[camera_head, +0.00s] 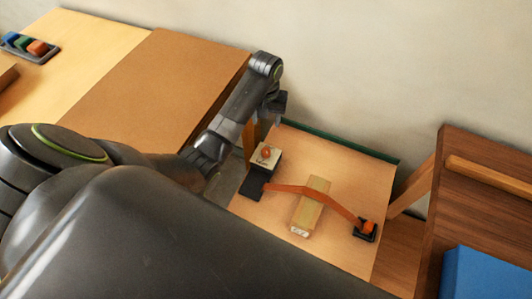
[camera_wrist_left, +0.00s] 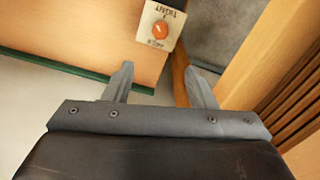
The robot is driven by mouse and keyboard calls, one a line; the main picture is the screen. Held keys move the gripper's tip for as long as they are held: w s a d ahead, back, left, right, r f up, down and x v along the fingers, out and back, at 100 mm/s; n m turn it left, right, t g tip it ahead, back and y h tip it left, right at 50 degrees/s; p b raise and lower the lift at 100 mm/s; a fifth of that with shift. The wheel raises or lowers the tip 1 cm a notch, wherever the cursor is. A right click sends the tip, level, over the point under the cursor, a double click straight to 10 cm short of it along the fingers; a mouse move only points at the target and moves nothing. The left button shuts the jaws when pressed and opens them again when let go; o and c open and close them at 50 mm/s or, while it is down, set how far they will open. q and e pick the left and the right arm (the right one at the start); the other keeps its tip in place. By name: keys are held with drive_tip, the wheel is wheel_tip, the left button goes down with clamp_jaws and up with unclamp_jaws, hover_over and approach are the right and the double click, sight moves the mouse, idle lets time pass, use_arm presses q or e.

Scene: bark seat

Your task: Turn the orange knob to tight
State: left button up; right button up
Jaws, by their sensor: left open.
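The orange knob (camera_head: 265,152) sits on a pale block (camera_head: 268,161) at the left edge of a wooden board. In the left wrist view the orange knob (camera_wrist_left: 160,29) shows on its pale plate (camera_wrist_left: 150,40), which bears printed words; one seems to read "TIGHT", upside down. My left gripper (camera_wrist_left: 155,77) is open and empty, with its two fingers apart. The knob lies beyond the fingertips, not between them. In the head view my left arm's end is above and behind the block. My right gripper is not seen.
An orange strap (camera_head: 297,189) runs over a wooden block (camera_head: 305,215) to a black holder (camera_head: 364,232) on the board (camera_head: 250,210). A green strip (camera_head: 340,142) edges the board's back. A wooden table (camera_head: 150,90) is at left; a dark wooden unit with a blue item (camera_head: 490,275) is at right.

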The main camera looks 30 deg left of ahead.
sight(266, 150)
use_arm(q)
wheel_tip(266, 150, down, 18)
drive_tip(key=n+b, duration=0.2)
drive_tip(key=n, duration=0.1)
drive_tip(key=n+b, duration=0.2)
drive_tip(key=n, duration=0.1)
drive_tip(key=shift+s+d+r+n+b, duration=0.1)
drive_tip(key=shift+s+n+b, duration=0.05)
drive_tip(key=shift+n+b, duration=0.2)
drive_tip(key=c, duration=1)
